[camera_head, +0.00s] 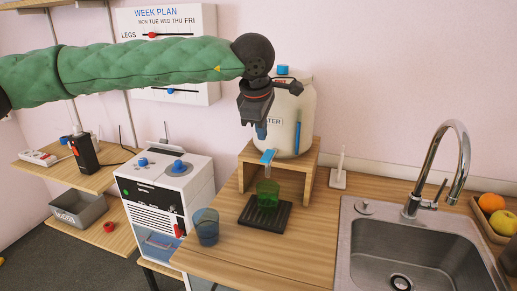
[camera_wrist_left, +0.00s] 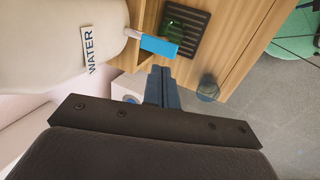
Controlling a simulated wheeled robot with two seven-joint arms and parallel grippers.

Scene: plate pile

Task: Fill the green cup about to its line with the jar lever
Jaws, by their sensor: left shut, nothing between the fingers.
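The cream water jar (camera_head: 292,112) stands on a wooden stand (camera_head: 303,171) on the counter. Its blue lever (camera_head: 268,156) sticks out at the front, and the lever also shows in the left wrist view (camera_wrist_left: 159,46). The green cup (camera_head: 268,193) stands upright on the dark drip tray (camera_head: 277,220) below the lever. In the left wrist view the cup (camera_wrist_left: 174,30) is dark and its fill level cannot be told. My left gripper (camera_head: 261,133) is shut and empty, above the lever and apart from it in the wrist view. My right gripper is out of view.
A blue cup (camera_head: 206,226) stands left of the tray at the counter's edge. A white machine (camera_head: 165,205) is farther left. The sink (camera_head: 415,250) and tap (camera_head: 462,150) are on the right. A white upright holder (camera_head: 339,178) stands behind the counter's middle.

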